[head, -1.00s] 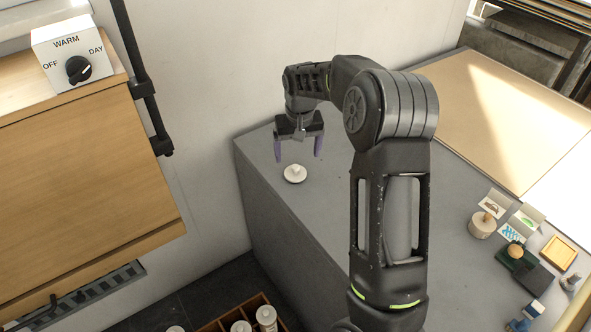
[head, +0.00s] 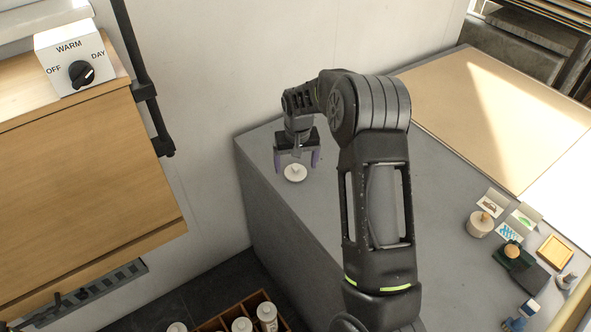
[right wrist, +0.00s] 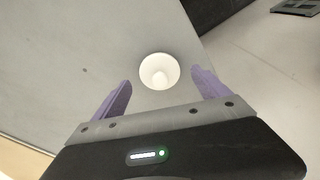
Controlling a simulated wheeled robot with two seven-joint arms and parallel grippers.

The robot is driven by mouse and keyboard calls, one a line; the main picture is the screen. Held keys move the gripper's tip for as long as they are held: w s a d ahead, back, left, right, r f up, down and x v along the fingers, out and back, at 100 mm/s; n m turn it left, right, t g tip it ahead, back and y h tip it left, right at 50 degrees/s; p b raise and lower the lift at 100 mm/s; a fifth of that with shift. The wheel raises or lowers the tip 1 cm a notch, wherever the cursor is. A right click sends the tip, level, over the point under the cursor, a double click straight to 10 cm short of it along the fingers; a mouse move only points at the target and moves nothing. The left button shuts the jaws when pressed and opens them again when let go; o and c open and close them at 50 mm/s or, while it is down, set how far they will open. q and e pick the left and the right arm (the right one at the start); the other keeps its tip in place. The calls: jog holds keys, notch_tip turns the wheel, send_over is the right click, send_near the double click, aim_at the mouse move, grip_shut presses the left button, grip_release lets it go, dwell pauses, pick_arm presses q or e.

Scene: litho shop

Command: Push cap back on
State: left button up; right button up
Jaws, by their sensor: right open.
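A small white round cap (head: 295,173) with a raised knob lies on the grey counter (head: 345,215) near its left corner. My right gripper (head: 297,160) is open and empty just above and behind the cap, pointing down. In the right wrist view the cap (right wrist: 159,71) sits between and a little beyond the two purple fingertips (right wrist: 160,80), touching neither. Several white bottles, one of them a bottle (head: 266,312), stand in a wooden crate (head: 283,322) at the bottom edge; I cannot tell which one lacks a cap. My left gripper is out of view.
A wooden cabinet with a white OFF/WARM/DAY dial box (head: 78,60) and a black pipe (head: 145,90) are at left. Stamps, cards and a wooden tray (head: 555,252) are at right. The counter around the cap is clear.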

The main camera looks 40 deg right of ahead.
aim_at(296, 166)
jog(key=shift+w+f, duration=0.1)
jog(key=shift+f, duration=0.75)
jog(key=c, duration=1.4)
jog(key=shift+r, duration=0.15)
notch_tip(296, 166, up, 10)
jog(key=shift+f+b, duration=0.1)
jog(key=shift+b, duration=0.75)
